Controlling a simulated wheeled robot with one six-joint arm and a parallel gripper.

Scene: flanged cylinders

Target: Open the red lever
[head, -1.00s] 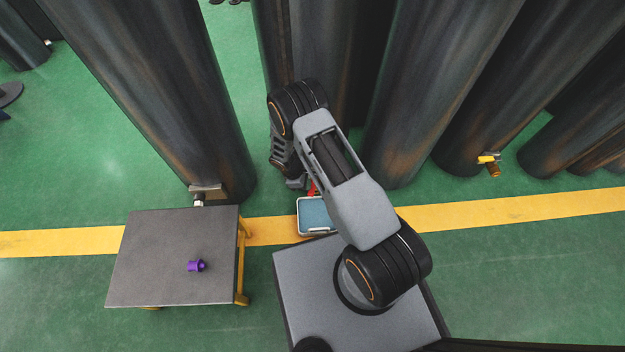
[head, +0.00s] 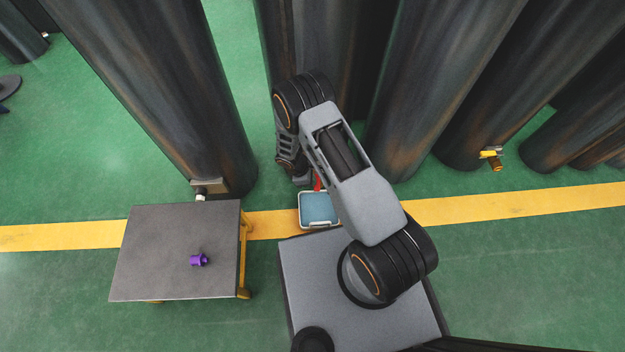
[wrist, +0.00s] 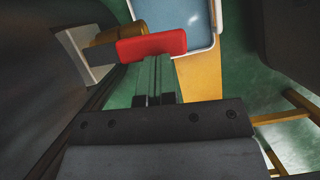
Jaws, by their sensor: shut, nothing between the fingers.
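The red lever (wrist: 152,46) is in the upper middle of the wrist view, in front of a brass valve body (wrist: 103,52) on a pale plate at the base of a dark cylinder. In the head view only a small red part of the lever (head: 318,183) shows beside my arm. My gripper (wrist: 155,62) is shut and empty, its fingertips right at the lower edge of the lever. I cannot tell whether they touch it. In the head view my arm hides the gripper and most of the valve.
A blue tray with a white rim (head: 301,211) is on the floor below the valve. A grey cart (head: 150,240) holding a purple fitting (head: 198,260) stands at the left. Large dark cylinders (head: 170,100) line the back. A yellow-handled valve (head: 491,154) is at the right.

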